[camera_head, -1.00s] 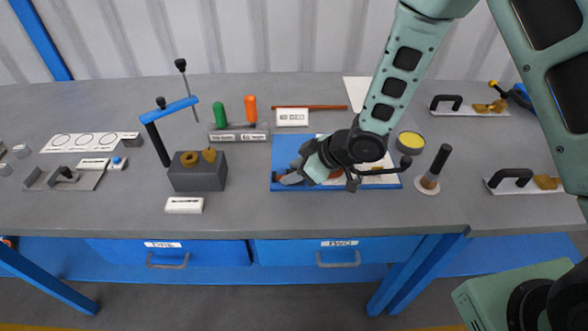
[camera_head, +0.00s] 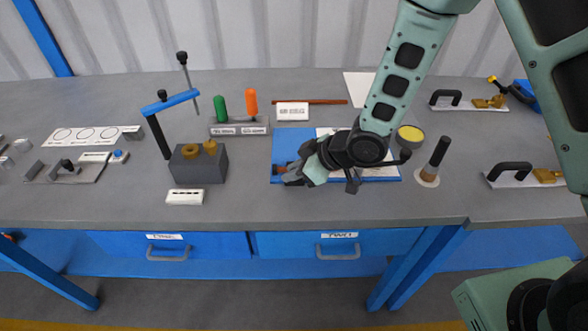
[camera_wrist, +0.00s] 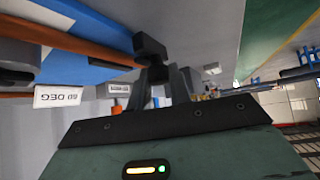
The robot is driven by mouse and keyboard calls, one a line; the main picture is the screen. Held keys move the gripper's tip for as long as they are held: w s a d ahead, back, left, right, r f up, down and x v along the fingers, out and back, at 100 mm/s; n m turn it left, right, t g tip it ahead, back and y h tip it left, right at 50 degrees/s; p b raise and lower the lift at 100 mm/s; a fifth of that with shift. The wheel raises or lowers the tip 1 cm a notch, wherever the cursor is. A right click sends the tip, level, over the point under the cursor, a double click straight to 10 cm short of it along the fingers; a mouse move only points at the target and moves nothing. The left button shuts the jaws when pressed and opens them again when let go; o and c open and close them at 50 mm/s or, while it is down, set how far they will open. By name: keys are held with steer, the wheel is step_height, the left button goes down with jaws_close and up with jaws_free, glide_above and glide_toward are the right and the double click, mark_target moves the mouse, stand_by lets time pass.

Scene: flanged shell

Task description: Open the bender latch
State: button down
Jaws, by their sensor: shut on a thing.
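My gripper (camera_head: 292,179) is low over the left front part of the blue board (camera_head: 288,140) on the bench. My wrist hides most of what is on that board, so the whole bender cannot be made out. In the wrist view, my gripper's grey fingers (camera_wrist: 163,84) are close together at a small dark block-shaped part (camera_wrist: 150,46), which looks like the latch; they appear shut on it. A copper-brown bar (camera_wrist: 75,40) runs beside it. How far the latch is turned cannot be told.
A grey block with brass rings (camera_head: 200,165) and a blue-topped stand (camera_head: 170,103) are to the left. Green and orange handles (camera_head: 236,103) stand behind. A dark upright handle (camera_head: 436,160) and a yellow-topped tin (camera_head: 410,134) are to the right.

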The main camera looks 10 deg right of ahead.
steer(key=shift+s+f, duration=0.1)
steer(key=shift+s, duration=0.2)
steer(key=c, duration=1.3)
jaws_free()
steer(key=shift+d+r, duration=0.2)
steer(key=shift+r, duration=0.05)
steer(key=p+v, duration=0.2)
steer(key=v, duration=1.5)
steer(key=shift+a, duration=0.1)
